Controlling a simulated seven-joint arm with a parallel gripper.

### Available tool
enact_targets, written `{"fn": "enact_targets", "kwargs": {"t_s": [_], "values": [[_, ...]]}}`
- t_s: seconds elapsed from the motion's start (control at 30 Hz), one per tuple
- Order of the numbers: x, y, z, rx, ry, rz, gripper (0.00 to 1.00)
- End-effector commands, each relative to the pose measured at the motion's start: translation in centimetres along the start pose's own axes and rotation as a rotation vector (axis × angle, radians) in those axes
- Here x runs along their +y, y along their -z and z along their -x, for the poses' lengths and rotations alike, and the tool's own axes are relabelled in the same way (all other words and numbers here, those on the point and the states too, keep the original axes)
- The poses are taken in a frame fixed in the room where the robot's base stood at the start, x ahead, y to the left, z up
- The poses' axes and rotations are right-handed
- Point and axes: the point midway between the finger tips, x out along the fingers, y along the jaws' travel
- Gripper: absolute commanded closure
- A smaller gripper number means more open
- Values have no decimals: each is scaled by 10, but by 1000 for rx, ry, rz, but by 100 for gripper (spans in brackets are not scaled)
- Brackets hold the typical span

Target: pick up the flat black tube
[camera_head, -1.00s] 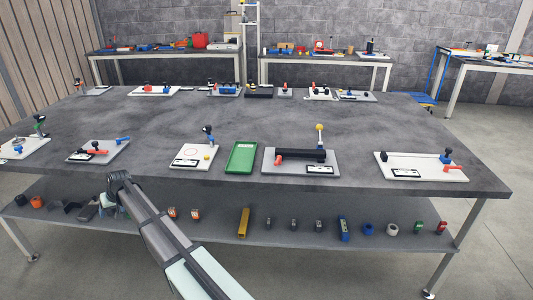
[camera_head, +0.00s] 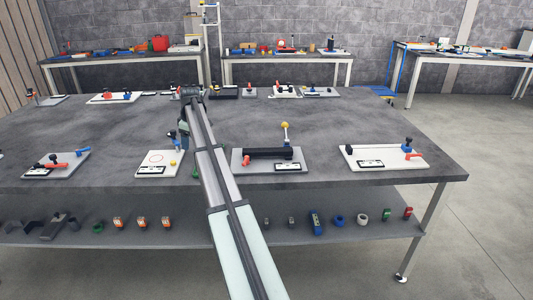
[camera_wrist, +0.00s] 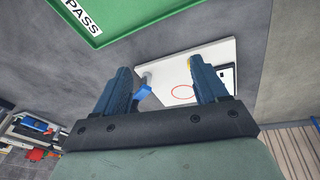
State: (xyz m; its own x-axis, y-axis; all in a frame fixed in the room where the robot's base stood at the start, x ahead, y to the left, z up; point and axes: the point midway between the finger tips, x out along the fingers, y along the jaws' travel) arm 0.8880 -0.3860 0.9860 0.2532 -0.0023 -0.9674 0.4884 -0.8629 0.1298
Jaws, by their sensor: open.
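In the head view my arm hides much of the gripper, left of the bar.
A green tray (camera_wrist: 130,12) labelled PASS lies near the gripper. A yellow-knobbed lever (camera_head: 285,127) stands behind the bar. Another white board (camera_head: 385,158) is at right. A lower shelf (camera_head: 180,236) holds several small parts. The table's middle right is bare.

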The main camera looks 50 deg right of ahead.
Motion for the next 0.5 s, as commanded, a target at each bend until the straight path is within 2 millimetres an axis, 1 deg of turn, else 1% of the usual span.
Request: {"fn": "enact_targets", "kwargs": {"t_s": [0.03,0.07,0.1,0.17,0.2,0.27,0.3,0.37,0.4,0.5], "values": [[20,-26,11,-22,3,16,28],[28,-40,17,-37,8,32,28],[40,-60,26,-54,14,52,28],[56,-90,38,-79,27,81,28],[66,-110,47,-96,37,98,28],[80,-141,60,-120,53,126,28],[88,-160,70,-133,65,144,28],[98,-188,82,-152,83,169,28],[103,-205,90,-163,95,184,28],[113,-240,107,-182,122,215,28]]}}
